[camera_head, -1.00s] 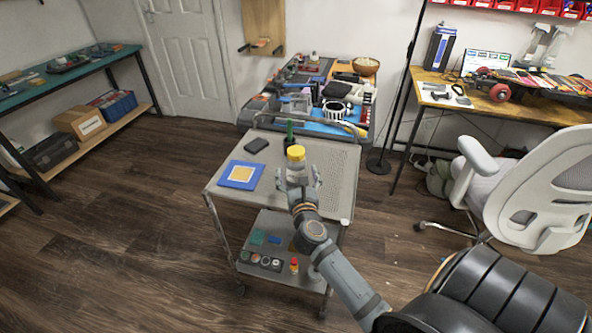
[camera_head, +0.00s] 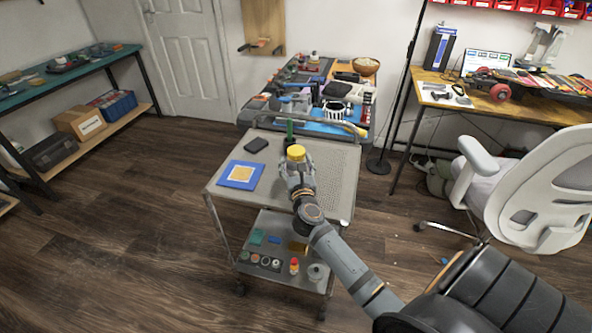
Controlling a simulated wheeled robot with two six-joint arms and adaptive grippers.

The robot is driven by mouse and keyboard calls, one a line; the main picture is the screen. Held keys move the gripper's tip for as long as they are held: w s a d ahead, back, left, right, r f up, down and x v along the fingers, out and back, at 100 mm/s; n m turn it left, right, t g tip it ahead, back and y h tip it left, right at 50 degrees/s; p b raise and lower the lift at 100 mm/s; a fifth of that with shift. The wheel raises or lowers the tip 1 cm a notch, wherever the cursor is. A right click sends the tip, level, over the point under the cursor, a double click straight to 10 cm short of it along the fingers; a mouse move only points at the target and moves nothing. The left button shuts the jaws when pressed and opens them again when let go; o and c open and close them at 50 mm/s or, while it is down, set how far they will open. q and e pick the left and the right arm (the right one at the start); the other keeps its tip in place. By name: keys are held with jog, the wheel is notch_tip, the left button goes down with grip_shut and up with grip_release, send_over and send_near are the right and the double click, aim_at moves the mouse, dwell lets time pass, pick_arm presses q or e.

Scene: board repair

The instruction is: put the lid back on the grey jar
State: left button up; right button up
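A jar with a yellow lid (camera_head: 296,153) stands upright on the top of the grey cart; its body is mostly hidden by my gripper. My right gripper (camera_head: 298,168) is at this jar, with a finger on either side of it just below the lid. Whether the fingers touch the jar is too small to tell. A small round grey thing (camera_head: 317,272) sits on the cart's lower shelf at the right; I cannot tell whether it is the grey jar. No loose lid can be made out. My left gripper is out of view.
The cart top (camera_head: 335,175) also holds a blue square mat (camera_head: 231,179), a dark flat object (camera_head: 256,145) and a green upright item (camera_head: 290,130). The lower shelf holds several small items, including a red-capped bottle (camera_head: 294,265). An office chair (camera_head: 530,190) stands right.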

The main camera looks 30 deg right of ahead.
aim_at(298, 157)
jog(key=c, duration=1)
jog(key=shift+r, duration=0.1)
jog(key=shift+r, duration=0.2)
jog(key=r+p, duration=0.1)
jog(key=r, duration=0.1)
jog(key=r+p, duration=0.1)
jog(key=shift+s+r, duration=0.2)
jog(key=shift+r, duration=0.15)
jog(key=s+d+r+p, duration=0.1)
jog(key=s+r+p, duration=0.1)
jog(key=s+r, duration=0.1)
jog(key=s+d+r+p, duration=0.1)
jog(key=s+r+p, duration=0.1)
jog(key=s, duration=0.3)
jog(key=s+d+r+p, duration=0.1)
jog(key=s+r+p, duration=0.2)
jog(key=s+p, duration=0.1)
jog(key=shift+s+d+r, duration=0.2)
jog(key=shift+s+r, duration=0.15)
jog(key=shift+s, duration=0.2)
